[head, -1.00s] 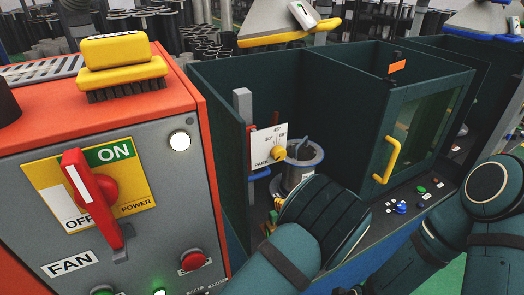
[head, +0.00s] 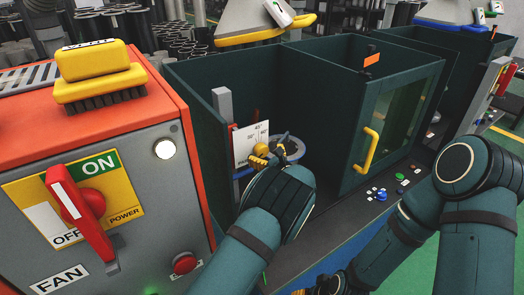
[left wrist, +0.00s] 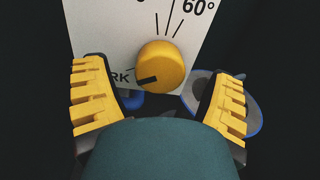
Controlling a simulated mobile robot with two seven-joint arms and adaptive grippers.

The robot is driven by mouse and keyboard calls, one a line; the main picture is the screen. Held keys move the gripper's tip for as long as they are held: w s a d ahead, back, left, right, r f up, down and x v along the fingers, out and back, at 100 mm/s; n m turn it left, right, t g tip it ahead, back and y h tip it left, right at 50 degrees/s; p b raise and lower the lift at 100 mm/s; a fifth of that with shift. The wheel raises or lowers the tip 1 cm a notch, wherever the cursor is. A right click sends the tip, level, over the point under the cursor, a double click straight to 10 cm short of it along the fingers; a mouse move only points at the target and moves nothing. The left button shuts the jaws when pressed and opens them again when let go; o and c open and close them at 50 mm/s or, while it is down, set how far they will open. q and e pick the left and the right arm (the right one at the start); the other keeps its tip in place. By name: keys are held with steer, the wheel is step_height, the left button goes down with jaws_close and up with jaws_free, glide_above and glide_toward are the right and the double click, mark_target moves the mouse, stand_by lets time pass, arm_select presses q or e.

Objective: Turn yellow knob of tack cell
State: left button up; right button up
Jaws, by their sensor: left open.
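The yellow knob (left wrist: 165,62) sits on a white dial plate (left wrist: 105,30) with degree marks. Its black pointer mark lies at the lower left, beside the letters RK. In the left wrist view my left gripper (left wrist: 160,72) is open, one yellow-padded finger on each side of the knob, with gaps showing. In the head view the knob (head: 260,149) shows at the plate's (head: 245,143) right side, partly covered by my left gripper (head: 271,153).
The dial stands inside a dark green open-topped cell (head: 310,60) with a yellow door handle (head: 367,150). A flanged cylinder (head: 296,145) is behind my gripper. An orange cabinet with a red switch (head: 80,212) stands left. A yellow brush (head: 100,75) lies on it.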

arm_select(q)
steer(key=shift+x, duration=1.05)
steer(key=c, duration=1.4)
steer(key=shift+o, duration=0.2)
